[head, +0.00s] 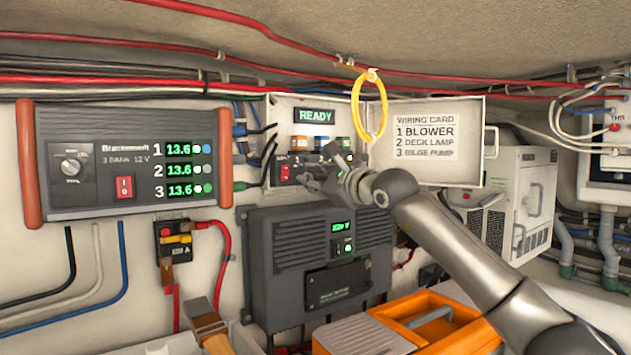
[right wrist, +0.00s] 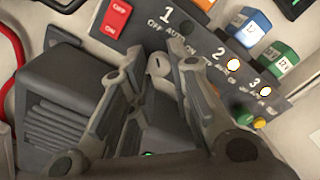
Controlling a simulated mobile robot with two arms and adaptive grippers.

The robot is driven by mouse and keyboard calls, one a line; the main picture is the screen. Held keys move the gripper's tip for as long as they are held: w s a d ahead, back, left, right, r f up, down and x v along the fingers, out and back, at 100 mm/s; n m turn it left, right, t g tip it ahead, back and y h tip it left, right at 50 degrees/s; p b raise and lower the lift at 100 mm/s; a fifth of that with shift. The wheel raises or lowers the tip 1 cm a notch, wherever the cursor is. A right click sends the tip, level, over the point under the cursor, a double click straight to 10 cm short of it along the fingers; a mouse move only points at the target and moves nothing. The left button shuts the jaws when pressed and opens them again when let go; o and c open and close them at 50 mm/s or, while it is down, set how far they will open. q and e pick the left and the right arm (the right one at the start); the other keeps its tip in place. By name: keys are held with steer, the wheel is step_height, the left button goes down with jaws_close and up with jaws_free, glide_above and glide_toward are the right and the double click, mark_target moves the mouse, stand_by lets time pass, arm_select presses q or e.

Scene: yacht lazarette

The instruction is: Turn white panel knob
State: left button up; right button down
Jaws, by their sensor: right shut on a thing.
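The white panel box (head: 281,118) hangs open on the wall, with a READY display (head: 314,116) at its top. My right gripper (head: 338,168) reaches into its lower part from the right and covers part of the switch row. In the right wrist view, the pale knob (right wrist: 158,66) sits under the label "1 OFF AUTO ON". The fingers of my right gripper (right wrist: 159,78) close on it from both sides. The knob's pointer direction is hard to read. A red rocker switch (right wrist: 117,18) is left of the knob. My left gripper is not in view.
The box's lid (head: 425,160) is open to the right, with a wiring card listing "1 BLOWER". A yellow ring (head: 369,105) hangs before the box. A battery unit (head: 125,165) is at left, a dark charger (head: 300,255) below. An orange case (head: 440,325) lies at the bottom.

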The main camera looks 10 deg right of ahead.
steer(key=c, duration=1.3)
jaws_free()
steer(key=shift+c, duration=0.2)
steer(key=shift+s, duration=0.1)
steer(key=v, duration=1.1)
steer(key=shift+s+d, duration=0.2)
steer(key=shift+s, duration=0.15)
steer(key=shift+f, duration=0.15)
